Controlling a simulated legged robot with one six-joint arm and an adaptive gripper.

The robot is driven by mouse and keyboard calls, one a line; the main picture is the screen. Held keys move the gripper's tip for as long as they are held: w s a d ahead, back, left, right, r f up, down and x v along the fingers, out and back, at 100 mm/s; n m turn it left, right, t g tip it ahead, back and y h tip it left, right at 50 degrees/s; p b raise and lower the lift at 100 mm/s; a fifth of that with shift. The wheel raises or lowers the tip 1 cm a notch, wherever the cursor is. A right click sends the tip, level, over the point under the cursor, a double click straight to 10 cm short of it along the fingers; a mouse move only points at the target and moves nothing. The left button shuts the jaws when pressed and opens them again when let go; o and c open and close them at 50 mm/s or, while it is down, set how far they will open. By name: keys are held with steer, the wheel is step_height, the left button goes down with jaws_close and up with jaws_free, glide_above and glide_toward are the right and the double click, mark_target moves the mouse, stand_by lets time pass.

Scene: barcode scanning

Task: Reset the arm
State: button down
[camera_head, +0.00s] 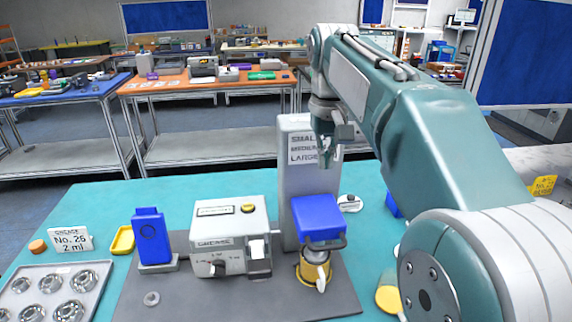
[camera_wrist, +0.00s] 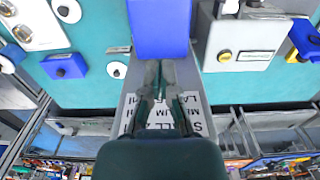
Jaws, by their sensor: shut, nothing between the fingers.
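My gripper (camera_head: 328,158) hangs from my green and white arm, pointing down. It is in front of the upper part of a grey upright panel (camera_head: 297,180) with size words on it. The panel also shows in the wrist view (camera_wrist: 205,102) beneath the fingers. In the wrist view my gripper (camera_wrist: 163,65) has its fingertips close together with nothing held. A blue block (camera_head: 318,216) sits at the front of the panel, below my gripper. It also shows in the wrist view (camera_wrist: 158,28) just beyond the fingertips.
On the teal table (camera_head: 215,187) stand a white control box (camera_head: 230,235), a blue device (camera_head: 150,238), a yellow tray (camera_head: 122,240), a label card (camera_head: 70,239) and a metal tray (camera_head: 96,302) with round cups. Other benches stand behind, across open floor.

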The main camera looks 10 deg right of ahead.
steer(key=s+f+t, duration=0.2)
steer(key=s+f, duration=0.5)
steer(key=s, duration=0.3)
steer(key=s+f+t, duration=0.3)
steer(key=s+f, duration=0.4)
steer(key=s, duration=0.3)
steer(key=shift+s+f+t, duration=0.2)
steer(key=shift+s+t, duration=0.1)
steer(key=shift+s, duration=0.1)
